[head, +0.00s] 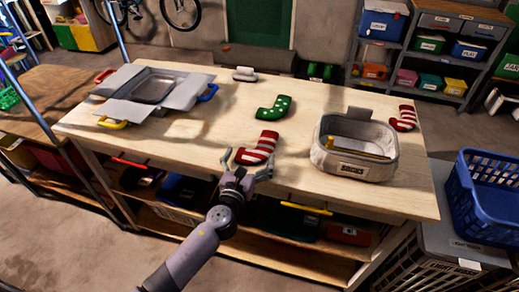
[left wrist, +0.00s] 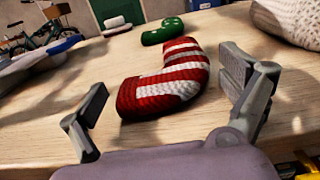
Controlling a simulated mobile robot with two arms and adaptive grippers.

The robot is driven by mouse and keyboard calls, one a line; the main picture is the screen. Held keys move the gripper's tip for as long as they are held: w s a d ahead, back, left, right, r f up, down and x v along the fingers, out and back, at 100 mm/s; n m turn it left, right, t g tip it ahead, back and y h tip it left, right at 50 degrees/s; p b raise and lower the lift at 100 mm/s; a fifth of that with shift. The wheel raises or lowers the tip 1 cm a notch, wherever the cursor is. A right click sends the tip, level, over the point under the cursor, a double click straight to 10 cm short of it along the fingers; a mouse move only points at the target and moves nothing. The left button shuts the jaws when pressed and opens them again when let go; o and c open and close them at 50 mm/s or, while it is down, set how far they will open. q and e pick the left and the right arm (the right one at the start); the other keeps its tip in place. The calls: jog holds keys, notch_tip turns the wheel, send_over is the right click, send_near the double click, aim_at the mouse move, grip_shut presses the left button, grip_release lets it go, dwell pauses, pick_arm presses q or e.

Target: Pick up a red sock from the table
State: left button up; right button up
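A red sock with white stripes (head: 257,148) lies near the front edge of the wooden table (head: 190,140). It also fills the middle of the left wrist view (left wrist: 165,80). My left gripper (head: 246,172) is at the table's front edge, just in front of this sock. Its fingers (left wrist: 168,108) are spread wide on either side of the sock's near part, with nothing held. A second red and white striped sock (head: 404,118) lies at the table's right, behind the grey basket. My right gripper is not in view.
A green dotted sock (head: 275,107) lies farther back. A grey fabric basket (head: 330,163) stands to the right with a yellow item inside. A blue laundry basket (head: 487,190) stands off the right end.

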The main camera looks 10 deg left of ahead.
pick_arm(q)
jog(key=c, duration=1)
jog(key=shift+r, duration=0.1)
